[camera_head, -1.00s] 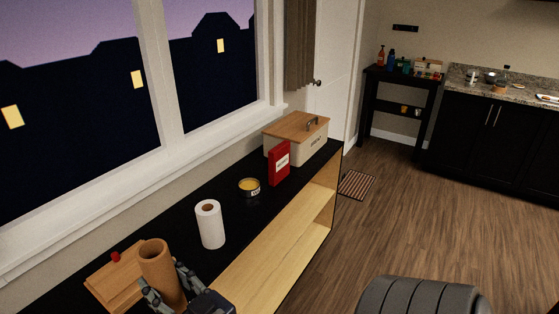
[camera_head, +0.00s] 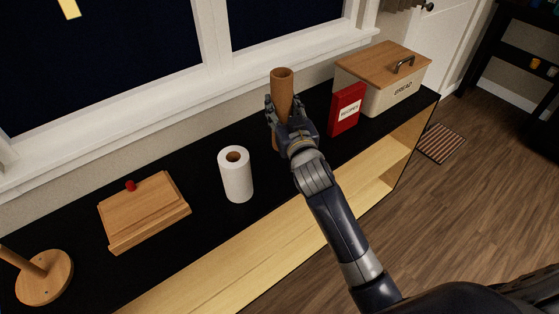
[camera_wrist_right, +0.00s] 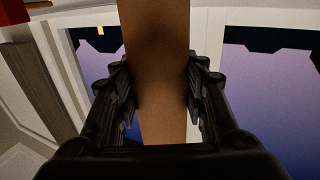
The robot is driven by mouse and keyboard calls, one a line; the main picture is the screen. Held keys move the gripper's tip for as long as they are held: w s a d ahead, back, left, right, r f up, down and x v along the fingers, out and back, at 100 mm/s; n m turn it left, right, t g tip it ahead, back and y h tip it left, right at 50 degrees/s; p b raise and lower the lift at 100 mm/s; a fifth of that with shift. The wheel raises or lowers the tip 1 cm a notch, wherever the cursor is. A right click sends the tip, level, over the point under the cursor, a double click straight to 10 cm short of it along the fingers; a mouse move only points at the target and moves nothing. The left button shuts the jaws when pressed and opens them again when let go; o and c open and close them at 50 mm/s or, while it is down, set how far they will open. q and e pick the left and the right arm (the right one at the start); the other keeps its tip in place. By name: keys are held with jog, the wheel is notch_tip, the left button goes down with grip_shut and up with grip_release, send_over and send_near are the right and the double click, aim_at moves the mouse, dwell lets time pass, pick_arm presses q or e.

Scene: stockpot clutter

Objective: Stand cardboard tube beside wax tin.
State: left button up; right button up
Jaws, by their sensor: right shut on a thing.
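The brown cardboard tube (camera_head: 282,86) stands roughly upright in my right gripper (camera_head: 284,108), above or at the black top between the paper roll and the red box. In the right wrist view the tube (camera_wrist_right: 157,50) passes between both fingers of the right gripper (camera_wrist_right: 152,85), which press on its sides. I cannot tell whether its lower end touches the surface. The wax tin does not show now; my gripper and the tube cover the area where it stood earlier. My left gripper is out of view.
A white paper roll (camera_head: 236,176) stands left of the tube. A red box (camera_head: 346,110) and a bread bin (camera_head: 388,93) stand to the right.

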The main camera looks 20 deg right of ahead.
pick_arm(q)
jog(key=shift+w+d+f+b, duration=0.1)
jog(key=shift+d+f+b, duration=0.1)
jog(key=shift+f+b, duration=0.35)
pick_arm(e)
jog(key=w+f, duration=0.3)
jog(key=f, duration=0.6)
jog(key=shift+w, duration=0.35)
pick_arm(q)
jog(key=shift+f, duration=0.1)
pick_arm(e)
jog(key=shift+f, duration=0.2)
jog(key=o, duration=0.8)
jog(key=shift+c, duration=0.2)
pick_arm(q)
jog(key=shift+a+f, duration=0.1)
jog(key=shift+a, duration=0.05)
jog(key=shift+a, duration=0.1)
pick_arm(e)
jog(key=shift+r, duration=0.1)
